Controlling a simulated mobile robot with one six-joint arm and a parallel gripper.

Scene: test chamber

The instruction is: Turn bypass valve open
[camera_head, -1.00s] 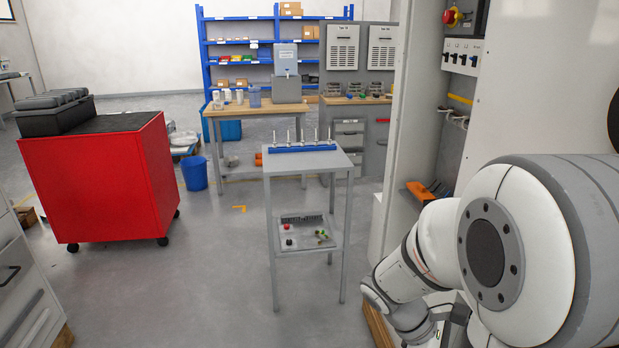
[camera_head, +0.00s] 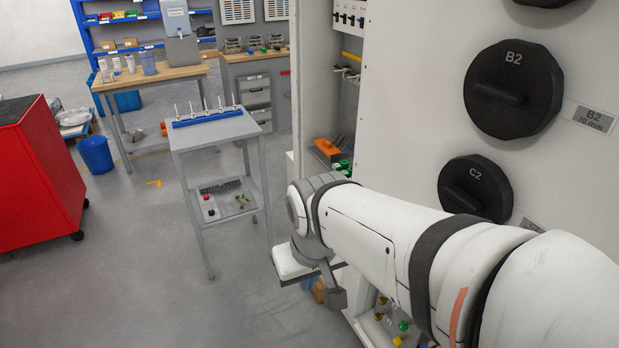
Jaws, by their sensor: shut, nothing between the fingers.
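No part that I can identify as the bypass valve shows. My white arm reaches in from the lower right, across the panel's lower part. My gripper (camera_head: 335,290) hangs at the arm's far end, left of the panel's edge, pointing down. It is shut and empty, apart from the covers. The arm hides what lies behind it on the panel.
Small coloured parts (camera_head: 400,325) lie low under my arm. An open cabinet bay with an orange part (camera_head: 327,149) is left of the panel. A grey table (camera_head: 212,133) with a blue rack (camera_head: 207,117) and a red cart (camera_head: 35,175) stand left.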

